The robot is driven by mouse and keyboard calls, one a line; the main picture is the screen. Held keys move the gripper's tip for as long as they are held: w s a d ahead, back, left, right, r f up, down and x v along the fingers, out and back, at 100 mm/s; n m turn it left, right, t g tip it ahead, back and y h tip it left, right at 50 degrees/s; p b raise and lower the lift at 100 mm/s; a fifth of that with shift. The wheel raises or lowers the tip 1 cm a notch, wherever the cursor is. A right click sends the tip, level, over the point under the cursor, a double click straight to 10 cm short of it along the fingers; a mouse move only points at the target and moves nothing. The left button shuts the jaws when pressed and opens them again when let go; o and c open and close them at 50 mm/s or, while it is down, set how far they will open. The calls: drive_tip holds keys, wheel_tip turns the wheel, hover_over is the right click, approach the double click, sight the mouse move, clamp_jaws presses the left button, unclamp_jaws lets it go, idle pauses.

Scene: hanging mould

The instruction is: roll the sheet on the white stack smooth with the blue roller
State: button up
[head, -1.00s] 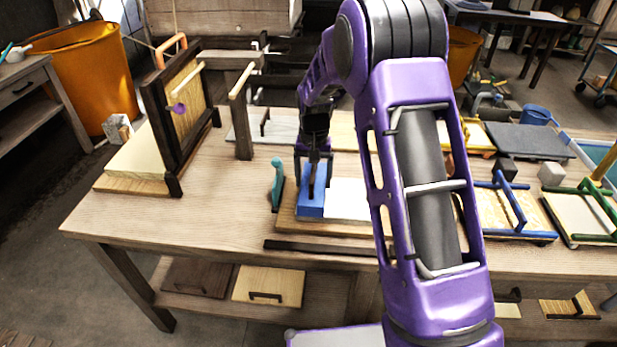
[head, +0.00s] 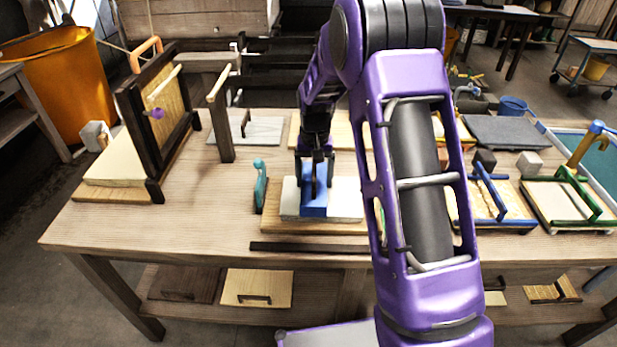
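The white stack (head: 346,193) lies on a wooden board near the table's front edge, partly behind my arm. The blue roller (head: 314,203) stands on the stack's top, with white showing on both sides of it. My gripper (head: 315,163) comes down from above with its fingers around the upper part of the roller and looks shut on it. The sheet on top cannot be told apart from the stack at this size.
A teal-handled tool (head: 260,186) stands just left of the board. A dark bar (head: 308,247) lies along the front edge. A dark upright frame (head: 150,120) stands at left. Blue and green framed moulds (head: 570,203) lie at right. The table's left front is bare.

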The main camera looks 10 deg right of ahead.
drive_tip(key=shift+s+d+f, duration=0.1)
drive_tip(key=shift+s+d, duration=0.25)
drive_tip(key=shift+d, duration=1.4)
drive_tip(key=shift+s+d+r, duration=0.1)
drive_tip(key=shift+s+d, duration=0.25)
drive_tip(key=shift+d, duration=1.35)
drive_tip(key=shift+s+d+f, duration=0.1)
drive_tip(key=shift+s+d, duration=0.25)
drive_tip(key=shift+d, duration=1.4)
wheel_tip(320, 180, up, 7)
drive_tip(key=p, duration=0.3)
drive_tip(key=shift+p, duration=0.35)
drive_tip(key=shift+a, duration=0.1)
